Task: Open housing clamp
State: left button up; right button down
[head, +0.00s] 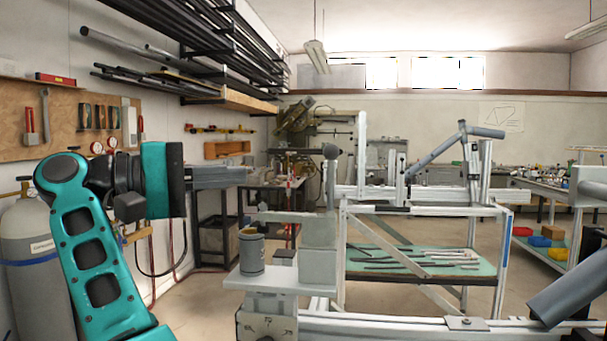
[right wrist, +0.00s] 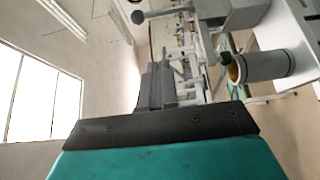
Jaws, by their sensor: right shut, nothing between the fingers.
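The grey frame jig (head: 425,194) stands on the right and holds blue-grey tubes (head: 437,150). At its left end is a pale grey block (head: 318,252) with an upright post and a round dark knob (head: 331,151) on top. The knob also shows in the right wrist view (right wrist: 138,17). I cannot tell for sure which part is the housing clamp. My right gripper (head: 243,174) is shut and empty, pointing right, left of the knob and apart from it. It also shows in the right wrist view (right wrist: 157,68). My left gripper is not in view.
A gas cylinder (head: 33,260) is at the left. A green tray (head: 400,278) with tools is under the jig. A thick grey tube (head: 570,290) sits at lower right.

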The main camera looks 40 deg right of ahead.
aim_at(331, 181)
jog(key=x, duration=0.7)
jog(key=shift+s+d, duration=0.1)
jog(key=shift+d, duration=0.15)
jog(key=shift+s+d+f+p, duration=0.1)
jog(key=shift+s+d+p, duration=0.2)
jog(key=shift+s+d, duration=0.45)
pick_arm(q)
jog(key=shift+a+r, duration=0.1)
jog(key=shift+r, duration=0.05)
pick_arm(e)
jog(key=shift+s+d, duration=0.3)
jog(key=shift+s, duration=0.7)
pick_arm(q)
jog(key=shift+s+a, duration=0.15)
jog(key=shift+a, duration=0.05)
pick_arm(e)
jog(key=shift+d, duration=0.1)
